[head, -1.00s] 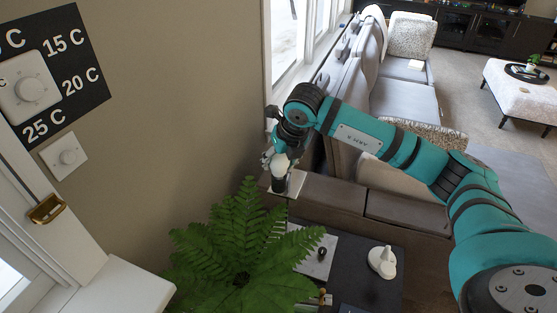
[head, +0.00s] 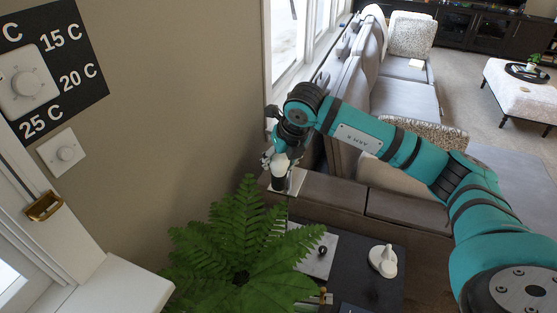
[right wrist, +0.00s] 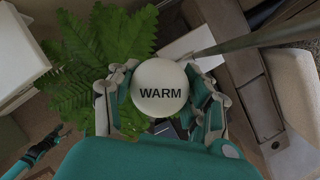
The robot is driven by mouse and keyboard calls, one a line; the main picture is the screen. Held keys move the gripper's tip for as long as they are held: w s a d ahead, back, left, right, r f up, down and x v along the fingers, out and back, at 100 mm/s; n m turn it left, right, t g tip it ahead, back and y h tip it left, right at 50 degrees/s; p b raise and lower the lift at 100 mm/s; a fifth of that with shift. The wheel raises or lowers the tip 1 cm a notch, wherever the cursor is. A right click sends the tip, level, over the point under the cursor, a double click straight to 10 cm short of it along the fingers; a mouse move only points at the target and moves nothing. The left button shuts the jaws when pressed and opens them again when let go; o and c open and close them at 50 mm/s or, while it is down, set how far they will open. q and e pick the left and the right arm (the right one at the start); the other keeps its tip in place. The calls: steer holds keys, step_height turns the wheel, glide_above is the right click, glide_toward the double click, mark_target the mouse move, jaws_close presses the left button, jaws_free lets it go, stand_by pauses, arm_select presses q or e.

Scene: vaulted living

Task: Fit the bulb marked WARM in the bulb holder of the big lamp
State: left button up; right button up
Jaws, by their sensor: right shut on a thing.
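The WARM bulb (right wrist: 160,88) is a white globe with its dark lettering facing the camera in the right wrist view. My right gripper (right wrist: 161,98) is shut on it, with fingers on both sides. In the head view the white bulb (head: 281,161) shows below my right gripper (head: 275,158), above the fern. A dark cylindrical part (head: 278,183) is directly under the bulb; I cannot tell whether it is the lamp's holder, or whether they touch. The bulb's base is hidden. In the right wrist view, a teal and black arm end, seemingly my left gripper (right wrist: 50,146), shows small at lower left.
A green fern (head: 240,240) stands close below my right gripper. A white plate (head: 294,182) and a thin pole are beside the dark part. A dark table (head: 365,265) holds a white object (head: 382,261). The brown sofa back (head: 335,195) is behind; a wall is left.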

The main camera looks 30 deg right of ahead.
steer(key=o, duration=1.3)
steer(key=v, duration=1.2)
